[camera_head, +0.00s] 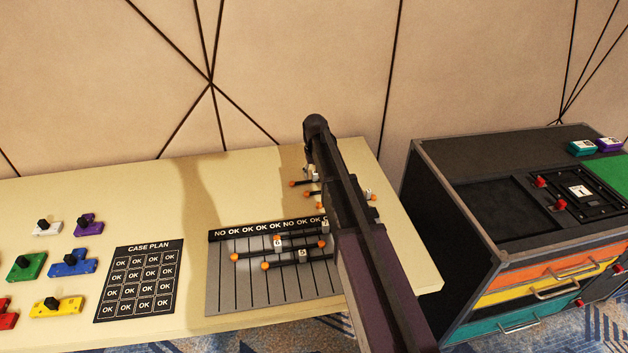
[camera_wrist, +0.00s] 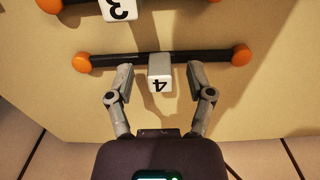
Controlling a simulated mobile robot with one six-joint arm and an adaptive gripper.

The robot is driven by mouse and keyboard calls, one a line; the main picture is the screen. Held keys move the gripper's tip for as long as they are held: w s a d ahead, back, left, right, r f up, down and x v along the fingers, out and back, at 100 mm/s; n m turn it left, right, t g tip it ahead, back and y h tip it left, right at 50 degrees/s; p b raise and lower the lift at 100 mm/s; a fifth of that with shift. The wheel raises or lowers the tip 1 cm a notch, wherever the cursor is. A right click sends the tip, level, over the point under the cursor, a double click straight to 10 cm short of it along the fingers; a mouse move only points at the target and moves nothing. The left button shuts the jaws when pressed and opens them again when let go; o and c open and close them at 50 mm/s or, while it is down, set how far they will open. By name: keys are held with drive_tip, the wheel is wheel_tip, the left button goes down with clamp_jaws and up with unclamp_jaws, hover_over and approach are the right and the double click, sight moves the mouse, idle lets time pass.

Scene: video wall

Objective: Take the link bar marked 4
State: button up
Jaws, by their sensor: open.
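In the wrist view the link bar marked 4 (camera_wrist: 110,61) is a black bar with an orange ball at each end and a white cube at its middle. Its number reads upside down. My gripper (camera_wrist: 159,70) is open, with one finger on each side of the white cube. Whether the fingers touch the bar cannot be told.
The bar marked 3 (camera_wrist: 118,10) lies close beside bar 4. The cream table (camera_head: 200,200) also holds a slotted board (camera_head: 225,295) with bars marked 6 and 5, a case plan sheet (camera_head: 140,280) and coloured pieces at left. A dark drawer cabinet (camera_head: 450,160) stands at right.

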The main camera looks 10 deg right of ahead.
clamp_jaws()
drive_tip(key=shift+r, duration=0.2)
wheel_tip(320, 180, up, 10)
drive_tip(key=p, duration=1)
drive_tip(key=shift+f, duration=0.2)
idle(0.5)
